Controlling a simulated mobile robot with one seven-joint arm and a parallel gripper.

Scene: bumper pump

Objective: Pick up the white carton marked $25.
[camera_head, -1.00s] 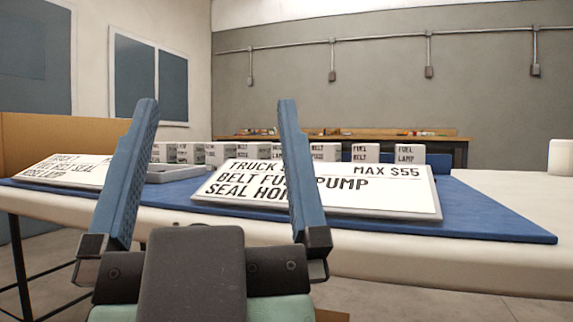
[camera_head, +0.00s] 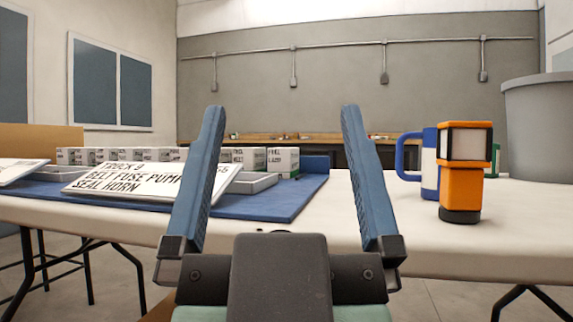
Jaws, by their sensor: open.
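Several small white cartons stand in a row at the back of the blue mat (camera_head: 265,203). The rightmost carton (camera_head: 283,160) has dark print that seems to read "LAMP". Another carton (camera_head: 251,158) stands just left of it. I cannot make out a $25 mark on any carton from here. My gripper (camera_head: 281,112) is open and empty, in front of the table's near edge. Its two blue fingers point up and away, apart from all cartons. The left finger hides part of the row and part of a sign.
A tilted white sign (camera_head: 130,182) lists belt, fuse, pump, seal and horn. A grey tray (camera_head: 250,184) lies behind it. An orange lantern (camera_head: 461,185), a blue-handled mug (camera_head: 428,165) and a grey bin (camera_head: 540,125) stand right. White tabletop (camera_head: 335,215) between mat and lantern is clear.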

